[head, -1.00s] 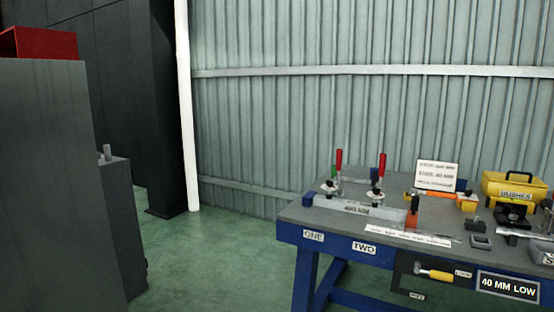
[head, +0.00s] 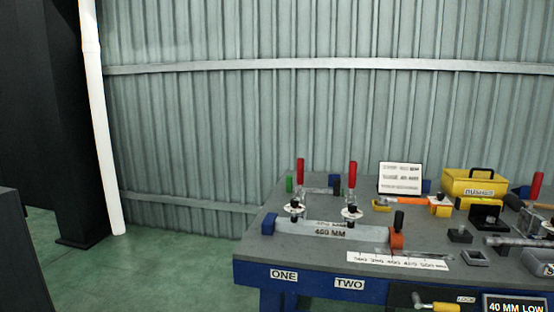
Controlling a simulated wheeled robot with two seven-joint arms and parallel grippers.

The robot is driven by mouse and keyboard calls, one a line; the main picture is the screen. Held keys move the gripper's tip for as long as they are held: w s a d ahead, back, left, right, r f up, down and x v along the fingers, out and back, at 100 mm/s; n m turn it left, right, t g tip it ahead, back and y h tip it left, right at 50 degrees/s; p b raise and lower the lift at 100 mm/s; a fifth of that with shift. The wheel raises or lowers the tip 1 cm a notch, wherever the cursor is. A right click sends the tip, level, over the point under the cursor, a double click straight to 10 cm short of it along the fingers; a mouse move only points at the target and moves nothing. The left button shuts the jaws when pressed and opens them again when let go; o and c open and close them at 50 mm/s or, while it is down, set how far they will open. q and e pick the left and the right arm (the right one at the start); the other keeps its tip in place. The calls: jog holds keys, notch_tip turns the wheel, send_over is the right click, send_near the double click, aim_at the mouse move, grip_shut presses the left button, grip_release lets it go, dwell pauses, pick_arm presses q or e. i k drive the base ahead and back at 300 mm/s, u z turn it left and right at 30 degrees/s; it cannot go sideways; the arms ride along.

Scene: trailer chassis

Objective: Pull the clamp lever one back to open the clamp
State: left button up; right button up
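Two toggle clamps with red lever handles stand on the workbench. The left clamp (head: 297,208) is above the label ONE (head: 284,275), and its red lever (head: 300,172) stands upright. The second clamp (head: 351,213) is above the label TWO (head: 349,284), and its red lever (head: 352,174) is also upright. Both clamps stand at a grey bar (head: 325,231) marked 400 MM. Neither of my grippers shows in the head view.
The blue-edged workbench (head: 254,246) carries a ruler strip (head: 400,260), an orange stop block (head: 397,240), a sign (head: 400,177) and a yellow box (head: 472,184). Green floor (head: 150,265) is clear left of the bench. A corrugated wall stands behind.

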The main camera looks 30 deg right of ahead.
aim_at(300, 162)
jog(key=i, duration=3.85)
jog(key=z, duration=3.9)
